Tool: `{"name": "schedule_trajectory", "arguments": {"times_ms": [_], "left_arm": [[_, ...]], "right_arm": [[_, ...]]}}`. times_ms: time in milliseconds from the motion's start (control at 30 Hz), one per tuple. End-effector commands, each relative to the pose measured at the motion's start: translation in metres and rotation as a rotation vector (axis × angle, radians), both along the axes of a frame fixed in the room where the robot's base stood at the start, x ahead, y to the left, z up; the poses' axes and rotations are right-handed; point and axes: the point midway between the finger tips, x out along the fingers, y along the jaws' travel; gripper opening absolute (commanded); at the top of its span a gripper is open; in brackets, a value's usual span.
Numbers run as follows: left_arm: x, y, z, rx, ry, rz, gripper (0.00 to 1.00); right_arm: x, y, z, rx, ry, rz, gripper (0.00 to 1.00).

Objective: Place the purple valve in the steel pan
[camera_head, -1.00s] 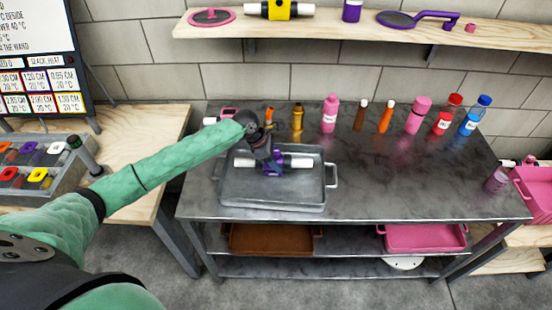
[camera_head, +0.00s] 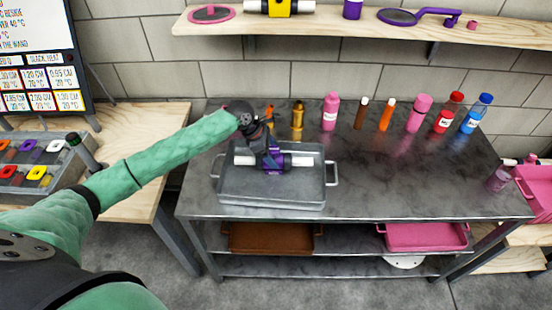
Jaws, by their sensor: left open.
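The purple valve (camera_head: 275,160), a purple body with white pipe ends, lies across the inside of the steel pan (camera_head: 270,196) on the metal table. My left gripper (camera_head: 268,146) is directly above the valve's body, with its jaws open. The gripper partly hides the valve's top, and I cannot tell whether the fingers touch it. My right gripper is not in view.
Several bottles (camera_head: 331,111) stand along the back of the metal table (camera_head: 400,190). Brown and pink trays (camera_head: 425,238) sit on the lower shelf. The wall shelf (camera_head: 350,30) is above. The table's right front is clear.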

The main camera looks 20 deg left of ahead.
Motion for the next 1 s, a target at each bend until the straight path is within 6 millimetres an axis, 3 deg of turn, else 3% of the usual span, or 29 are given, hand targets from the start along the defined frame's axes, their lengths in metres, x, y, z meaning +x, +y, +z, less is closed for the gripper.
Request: {"name": "schedule_trajectory", "arguments": {"times_ms": [300, 500, 1000], "left_arm": [[-0.008, 0.03, 0.051, 0.001, -0.002, 0.0, 0.75], [-0.011, 0.04, 0.073, -0.001, -0.001, 0.0, 0.75], [-0.012, 0.044, 0.081, 0.0, 0.0, 0.0, 0.75]], "right_arm": [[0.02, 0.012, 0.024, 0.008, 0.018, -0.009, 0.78], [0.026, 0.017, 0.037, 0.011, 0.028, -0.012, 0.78], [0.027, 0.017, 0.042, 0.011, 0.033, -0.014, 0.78]]}}
